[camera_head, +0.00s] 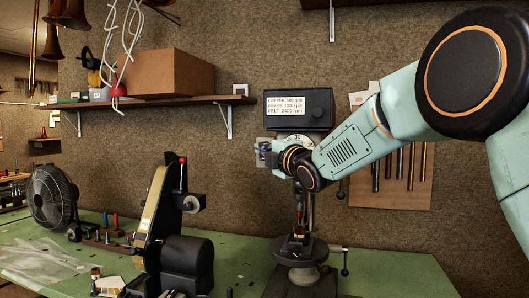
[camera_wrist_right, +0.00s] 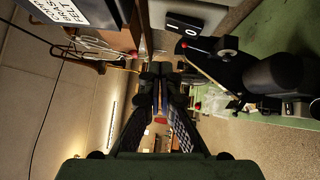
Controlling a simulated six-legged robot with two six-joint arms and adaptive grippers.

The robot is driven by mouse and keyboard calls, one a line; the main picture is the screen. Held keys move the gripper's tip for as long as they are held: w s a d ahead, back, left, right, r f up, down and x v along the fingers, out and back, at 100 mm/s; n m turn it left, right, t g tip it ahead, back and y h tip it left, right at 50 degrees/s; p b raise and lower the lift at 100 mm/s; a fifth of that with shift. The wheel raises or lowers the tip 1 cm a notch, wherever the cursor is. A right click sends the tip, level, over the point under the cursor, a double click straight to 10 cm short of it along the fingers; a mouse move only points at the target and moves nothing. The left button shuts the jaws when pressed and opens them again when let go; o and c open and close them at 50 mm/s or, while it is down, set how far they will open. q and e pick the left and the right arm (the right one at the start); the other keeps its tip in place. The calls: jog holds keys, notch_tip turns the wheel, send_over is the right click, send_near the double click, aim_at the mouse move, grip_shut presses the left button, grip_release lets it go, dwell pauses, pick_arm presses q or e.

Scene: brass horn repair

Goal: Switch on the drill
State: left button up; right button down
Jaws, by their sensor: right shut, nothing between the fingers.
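A black rocker switch marked with a line and a circle (camera_wrist_right: 184,25) sits on a pale plate in the right wrist view. My right gripper's fingers (camera_wrist_right: 160,80) are shut and empty, beside the switch with a gap showing. My left gripper is not in view.
A belt grinder (camera_head: 152,215) with a black motor stands left of the drill. A fan (camera_head: 52,197) is farther left. A shelf (camera_head: 150,102) with a cardboard box (camera_head: 166,73) hangs on the wall, with white cables (camera_head: 128,40) dangling in front. The green bench (camera_head: 395,272) is clear at right.

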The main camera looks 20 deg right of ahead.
jog(key=s+d+r+b, duration=0.1)
jog(key=s+d+b, duration=0.1)
jog(key=s, duration=0.7)
jog(key=shift+s+d+r+b, duration=0.15)
jog(key=shift+d+r+b, duration=0.1)
jog(key=shift+b, duration=0.1)
jog(key=shift+a, duration=0.1)
